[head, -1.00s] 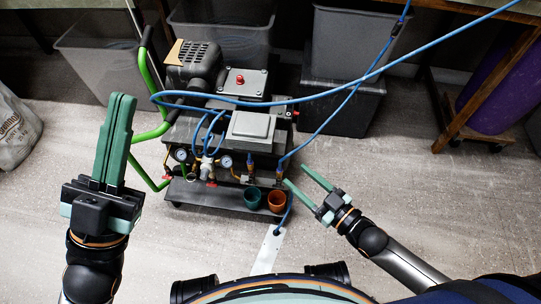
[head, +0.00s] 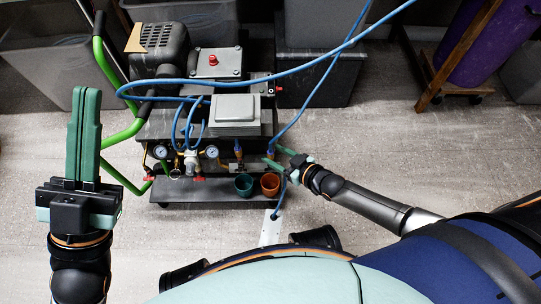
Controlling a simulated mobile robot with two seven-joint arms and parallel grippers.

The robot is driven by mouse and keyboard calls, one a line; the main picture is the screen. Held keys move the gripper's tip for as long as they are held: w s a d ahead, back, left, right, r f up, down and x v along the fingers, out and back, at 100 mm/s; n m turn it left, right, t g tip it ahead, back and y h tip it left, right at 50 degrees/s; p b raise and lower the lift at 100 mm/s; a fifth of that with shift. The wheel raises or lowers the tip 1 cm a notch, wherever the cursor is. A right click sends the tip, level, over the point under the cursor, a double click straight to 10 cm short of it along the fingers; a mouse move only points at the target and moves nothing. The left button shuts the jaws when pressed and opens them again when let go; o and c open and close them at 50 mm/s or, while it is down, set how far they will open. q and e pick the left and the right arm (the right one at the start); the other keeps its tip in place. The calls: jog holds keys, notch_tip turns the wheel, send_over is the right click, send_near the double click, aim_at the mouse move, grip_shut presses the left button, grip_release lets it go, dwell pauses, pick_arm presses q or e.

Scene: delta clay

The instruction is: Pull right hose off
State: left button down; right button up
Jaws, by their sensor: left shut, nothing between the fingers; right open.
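The right blue hose (head: 305,104) runs down from the top of the view to a fitting at the right front of the compressor cart (head: 207,131). My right gripper (head: 273,156) is at the lower end of this hose, its green fingers open, one on each side of the hose end as seen from here. Whether they touch it is too small to tell. My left gripper (head: 86,92) is shut and empty, pointing up at the left, apart from the cart.
A green cup (head: 243,185) and an orange cup (head: 270,184) stand on the cart's front shelf. Another blue hose (head: 330,55) crosses above the cart. Grey bins (head: 318,75) stand behind.

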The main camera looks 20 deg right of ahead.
jog(key=shift+b+x, duration=0.35)
jog(key=shift+x, duration=0.9)
grip_shut()
dwell(0.5)
